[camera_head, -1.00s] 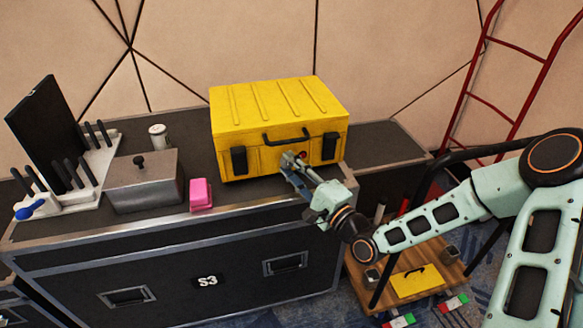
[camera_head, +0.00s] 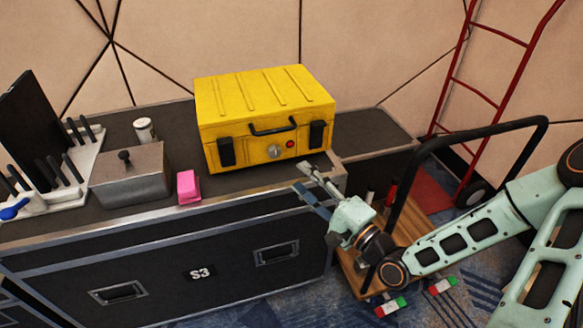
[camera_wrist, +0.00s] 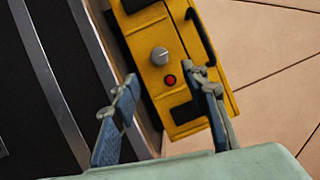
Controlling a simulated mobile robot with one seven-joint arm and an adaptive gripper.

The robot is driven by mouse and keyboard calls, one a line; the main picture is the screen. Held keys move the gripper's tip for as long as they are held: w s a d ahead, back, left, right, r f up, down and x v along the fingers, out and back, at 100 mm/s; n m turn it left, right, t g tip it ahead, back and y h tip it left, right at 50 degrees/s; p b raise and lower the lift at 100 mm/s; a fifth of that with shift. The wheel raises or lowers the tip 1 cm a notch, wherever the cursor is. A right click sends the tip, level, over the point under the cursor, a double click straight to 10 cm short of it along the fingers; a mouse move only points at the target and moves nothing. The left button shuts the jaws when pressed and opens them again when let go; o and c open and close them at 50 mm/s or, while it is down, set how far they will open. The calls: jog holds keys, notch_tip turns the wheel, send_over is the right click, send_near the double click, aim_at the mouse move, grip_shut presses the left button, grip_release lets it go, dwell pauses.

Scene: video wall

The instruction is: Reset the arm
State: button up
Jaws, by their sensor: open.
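My gripper (camera_head: 313,188) is open and empty at the front right edge of the case, apart from the yellow case. In the wrist view my gripper (camera_wrist: 165,105) shows two blue-grey fingers spread wide with nothing between them. The yellow case (camera_head: 262,100) stands closed on the black flight case, with a grey knob (camera_head: 275,152), a red button (camera_head: 290,144) and a black handle on its front. The wrist view shows the yellow case (camera_wrist: 150,45) tilted, with its knob (camera_wrist: 160,56) and red button (camera_wrist: 171,80) beyond my fingers.
The black flight case (camera_head: 200,240) bears a metal box (camera_head: 130,180), a pink block (camera_head: 188,187), a white can (camera_head: 145,130) and a rack of black-handled tools (camera_head: 75,165). A wooden-decked cart (camera_head: 350,270) with a black rail and a red ladder-like frame (camera_head: 490,95) stand at right.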

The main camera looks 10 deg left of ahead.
jog(key=shift+v, duration=0.95)
